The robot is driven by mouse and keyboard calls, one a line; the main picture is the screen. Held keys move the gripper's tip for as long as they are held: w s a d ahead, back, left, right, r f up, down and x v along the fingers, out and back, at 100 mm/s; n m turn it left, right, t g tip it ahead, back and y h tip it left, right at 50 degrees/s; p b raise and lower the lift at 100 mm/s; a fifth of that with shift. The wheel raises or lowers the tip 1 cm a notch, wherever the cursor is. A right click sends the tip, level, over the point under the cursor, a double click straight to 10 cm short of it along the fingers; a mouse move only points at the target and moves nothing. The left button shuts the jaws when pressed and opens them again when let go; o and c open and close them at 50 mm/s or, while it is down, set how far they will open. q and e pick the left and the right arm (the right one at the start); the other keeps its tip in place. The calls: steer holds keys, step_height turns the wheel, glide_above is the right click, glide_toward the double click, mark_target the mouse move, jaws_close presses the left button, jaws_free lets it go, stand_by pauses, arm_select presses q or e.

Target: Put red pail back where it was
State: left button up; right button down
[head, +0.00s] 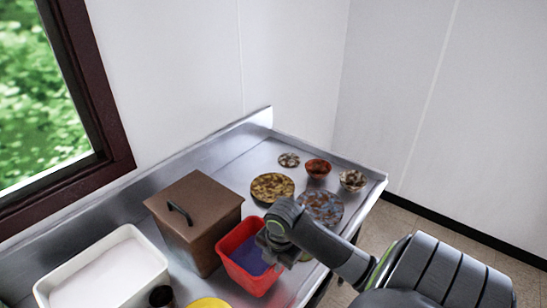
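The red pail (235,268) stands on the steel counter in the lower middle of the head view. It is open at the top and its inside looks blue-purple. My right gripper (269,247) comes in from the right and is over the pail's right rim, covering part of it. Its fingers are dark and small here, so I cannot tell whether they are closed on the rim. My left gripper is not in view.
A brown lidded box (202,228) stands close left of the pail, with a white basin (153,262) beyond it. A yellow dish (208,303) and a dark cup (160,296) are in front. Plates (272,187) and bowls (318,168) fill the counter's right end.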

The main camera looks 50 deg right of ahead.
steer(key=shift+a+f, duration=0.1)
steer(key=shift+f, duration=0.1)
step_height(320, 180, down, 3)
steer(key=shift+r+p, duration=0.1)
steer(key=shift+p, duration=0.25)
steer(key=shift+w+f, duration=0.1)
steer(key=shift+f, duration=0.25)
steer(key=c, duration=2.1)
jaws_free()
steer(key=shift+f, duration=0.2)
steer(key=o, duration=0.4)
steer(key=shift+s+r, duration=0.1)
steer(key=shift+s, duration=0.1)
